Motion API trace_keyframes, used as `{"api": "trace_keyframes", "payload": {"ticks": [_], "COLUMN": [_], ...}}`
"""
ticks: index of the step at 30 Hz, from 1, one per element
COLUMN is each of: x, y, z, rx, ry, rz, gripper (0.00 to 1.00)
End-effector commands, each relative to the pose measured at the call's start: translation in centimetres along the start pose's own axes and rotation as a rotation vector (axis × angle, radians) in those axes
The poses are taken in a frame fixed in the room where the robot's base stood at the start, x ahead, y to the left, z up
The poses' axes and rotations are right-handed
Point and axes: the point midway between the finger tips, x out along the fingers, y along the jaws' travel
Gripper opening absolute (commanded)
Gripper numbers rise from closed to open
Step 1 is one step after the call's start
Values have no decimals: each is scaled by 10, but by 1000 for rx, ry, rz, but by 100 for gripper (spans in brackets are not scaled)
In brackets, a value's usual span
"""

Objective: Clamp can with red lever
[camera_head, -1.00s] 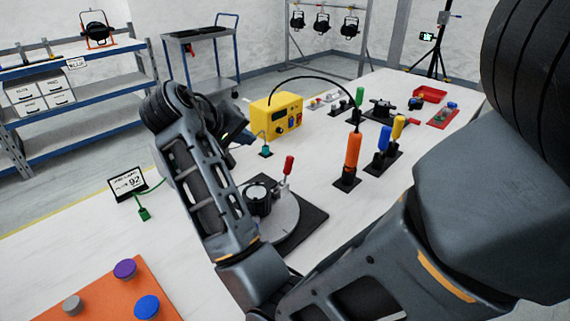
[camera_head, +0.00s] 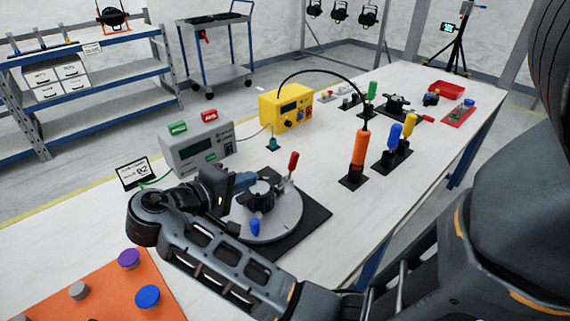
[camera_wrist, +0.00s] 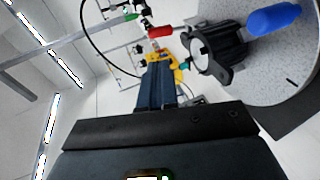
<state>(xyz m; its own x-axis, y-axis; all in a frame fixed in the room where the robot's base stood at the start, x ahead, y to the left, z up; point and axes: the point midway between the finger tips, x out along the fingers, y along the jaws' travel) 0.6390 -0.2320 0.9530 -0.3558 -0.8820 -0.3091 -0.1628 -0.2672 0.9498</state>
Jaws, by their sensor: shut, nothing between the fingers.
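The dark ribbed can (camera_head: 260,197) stands on a grey round disc (camera_head: 284,222) on a black base plate. It also shows in the wrist view (camera_wrist: 213,52). The red lever (camera_head: 292,162) stands upright behind and to the right of the can; it shows in the wrist view (camera_wrist: 160,31) beyond my fingers. A blue handle (camera_head: 254,228) stands at the front of the disc. My gripper (camera_head: 246,179) is shut and empty, beside the upper left of the can and apart from the red lever. Its closed fingers (camera_wrist: 155,85) fill the middle of the wrist view.
A grey meter box (camera_head: 196,143) and a yellow instrument (camera_head: 286,104) stand behind. An orange handle (camera_head: 358,150) with a cable stands to the right, near blue and yellow handles. An orange panel (camera_head: 95,290) with knobs lies front left. White table between these is bare.

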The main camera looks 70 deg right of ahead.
Motion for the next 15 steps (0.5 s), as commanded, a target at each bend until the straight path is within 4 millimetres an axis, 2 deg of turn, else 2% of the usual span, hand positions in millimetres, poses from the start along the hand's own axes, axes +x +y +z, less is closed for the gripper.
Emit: {"api": "trace_keyframes", "payload": {"ticks": [8,15], "x": [10,51], "y": [1,1], "z": [0,1], "rx": [0,0], "ry": [-3,-6], "rz": [0,0], "gripper": [0,0]}}
